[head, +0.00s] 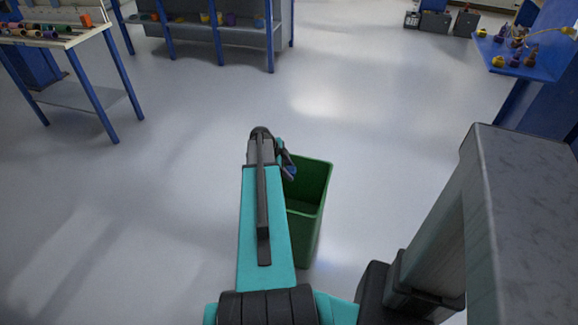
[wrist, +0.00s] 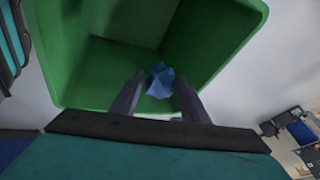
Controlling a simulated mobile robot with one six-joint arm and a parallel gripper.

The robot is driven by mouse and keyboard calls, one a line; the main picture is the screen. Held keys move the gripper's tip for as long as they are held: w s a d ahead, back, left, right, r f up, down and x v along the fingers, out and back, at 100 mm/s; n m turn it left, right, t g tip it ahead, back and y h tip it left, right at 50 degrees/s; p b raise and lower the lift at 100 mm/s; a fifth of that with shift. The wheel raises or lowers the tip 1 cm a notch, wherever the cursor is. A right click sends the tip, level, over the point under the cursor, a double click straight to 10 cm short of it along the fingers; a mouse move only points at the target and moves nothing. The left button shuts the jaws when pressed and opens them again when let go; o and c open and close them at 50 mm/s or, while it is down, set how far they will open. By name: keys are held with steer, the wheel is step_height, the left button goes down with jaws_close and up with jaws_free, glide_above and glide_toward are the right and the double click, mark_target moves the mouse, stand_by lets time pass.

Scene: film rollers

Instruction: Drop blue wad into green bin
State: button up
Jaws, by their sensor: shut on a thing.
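The green bin (head: 312,185) stands on the floor, partly hidden behind my arm in the head view. In the wrist view its opening fills the upper middle, and its green inner wall (wrist: 110,60) and floor show. In the wrist view the wad appears against the inside of the bin. In the head view my gripper (head: 286,160) is at the bin's upper left rim, and a small bit of blue shows there. The wad's exact height relative to the rim cannot be told.
A table with rollers (head: 50,38) stands at the far left. A grey shelf with blue legs (head: 205,30) holds small coloured things at the back. A blue table (head: 535,65) with several small items is at the right. The floor around the bin is clear.

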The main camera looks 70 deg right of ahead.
steer(key=shift+f, duration=1.3)
steer(key=o, duration=1.2)
steer(key=b+v, duration=0.1)
steer(key=v, duration=1.2)
steer(key=shift+w+r, duration=0.15)
steer(key=shift+r, duration=0.25)
